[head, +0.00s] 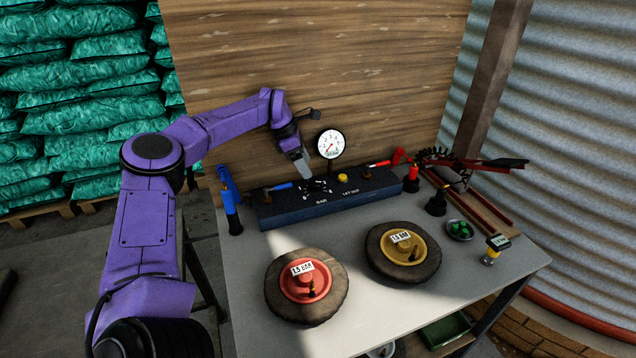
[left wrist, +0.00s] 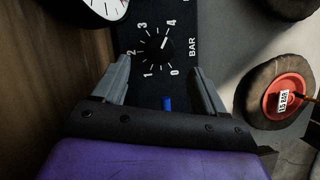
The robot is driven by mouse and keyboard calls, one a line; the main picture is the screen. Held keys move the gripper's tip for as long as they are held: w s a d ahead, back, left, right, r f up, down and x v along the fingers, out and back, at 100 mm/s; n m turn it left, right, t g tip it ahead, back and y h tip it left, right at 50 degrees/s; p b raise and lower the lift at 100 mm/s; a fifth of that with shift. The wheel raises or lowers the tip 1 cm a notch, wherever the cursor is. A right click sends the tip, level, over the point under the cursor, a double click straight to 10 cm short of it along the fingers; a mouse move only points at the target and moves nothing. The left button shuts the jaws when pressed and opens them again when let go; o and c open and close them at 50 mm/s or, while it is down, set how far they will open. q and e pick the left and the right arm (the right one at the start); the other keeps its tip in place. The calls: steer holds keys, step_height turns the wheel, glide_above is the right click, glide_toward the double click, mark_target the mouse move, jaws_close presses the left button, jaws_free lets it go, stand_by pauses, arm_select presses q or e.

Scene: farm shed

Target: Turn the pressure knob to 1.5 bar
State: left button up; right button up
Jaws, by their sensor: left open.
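The black pressure knob (left wrist: 159,48) sits on a dial marked 0 to 4 with BAR beside it. A small pale mark on the knob seems to face the 4 side, but I cannot be sure of the setting. The dial is on a dark blue control box (head: 285,213) on the table. My left gripper (head: 304,168) is above the box, pointing down. In the left wrist view its open fingers (left wrist: 160,78) lie on either side of the knob's lower part, apart from it. A round white gauge (head: 330,144) with a red needle stands behind the box. My right gripper is not in view.
A red-hubbed wheel (head: 327,290) tagged 1.5 BAR and a yellow-hubbed wheel (head: 432,247) lie in front. A blue tool (head: 229,195) stands at left, a yellow button (head: 342,178) right of the dial. The table's front left is clear.

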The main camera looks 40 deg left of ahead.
mark_target(314, 181)
arm_select(q)
steer(key=p+x, duration=0.1)
steer(key=x, duration=0.6)
steer(key=shift+s, duration=0.1)
steer(key=c, duration=1.1)
